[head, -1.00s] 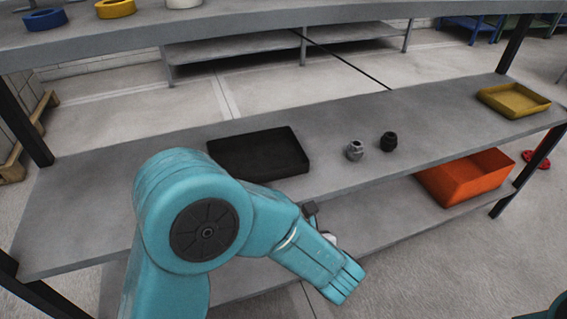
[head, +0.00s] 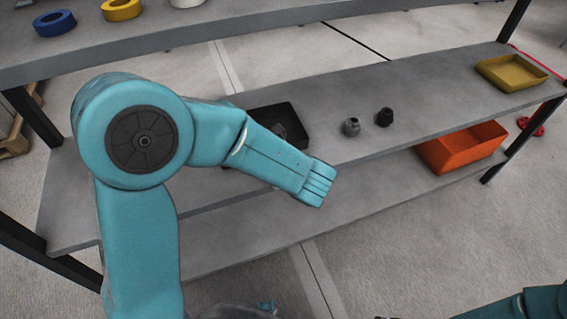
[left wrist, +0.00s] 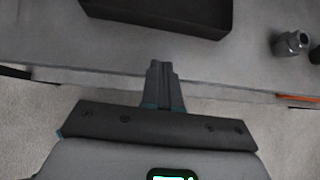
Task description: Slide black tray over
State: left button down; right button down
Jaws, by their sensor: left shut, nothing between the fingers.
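The black tray (head: 270,115) lies on the middle shelf, left of the two fittings. My left arm crosses in front of it and hides its near left part in the head view. In the left wrist view the tray (left wrist: 165,14) is at the top, ahead of the fingers. My left gripper (left wrist: 159,70) is shut and empty, pointing at the shelf's front edge with a gap between its tips and the tray. In the head view its fingers are hidden behind the arm.
A grey metal fitting (head: 351,127) and a dark fitting (head: 385,117) stand right of the tray on the shelf (head: 430,100). A yellow tray (head: 511,73) is at its far right end. An orange bin (head: 462,147) sits on the lower level. Shelf between fittings and yellow tray is clear.

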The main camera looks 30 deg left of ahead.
pick_arm(q)
jog(key=x, duration=0.6)
jog(key=shift+f+b, duration=0.1)
jog(key=shift+b, duration=0.25)
jog(key=shift+w+a+p, duration=0.3)
jog(key=shift+w+a, duration=0.8)
jog(key=shift+a, duration=0.15)
jog(key=shift+w+a, duration=0.3)
pick_arm(e)
jog(key=shift+f, duration=0.2)
pick_arm(q)
jog(key=shift+w+a, duration=0.25)
jog(key=w+a+p, duration=0.1)
jog(key=w+a, duration=0.5)
jog(key=a, duration=0.1)
jog(key=shift+w, duration=0.25)
jog(key=shift+w+a, duration=0.4)
jog(key=shift+a, duration=0.05)
pick_arm(e)
jog(key=shift+w+a+r, duration=0.45)
jog(key=shift+w+a, duration=0.25)
pick_arm(q)
jog(key=shift+f, duration=0.1)
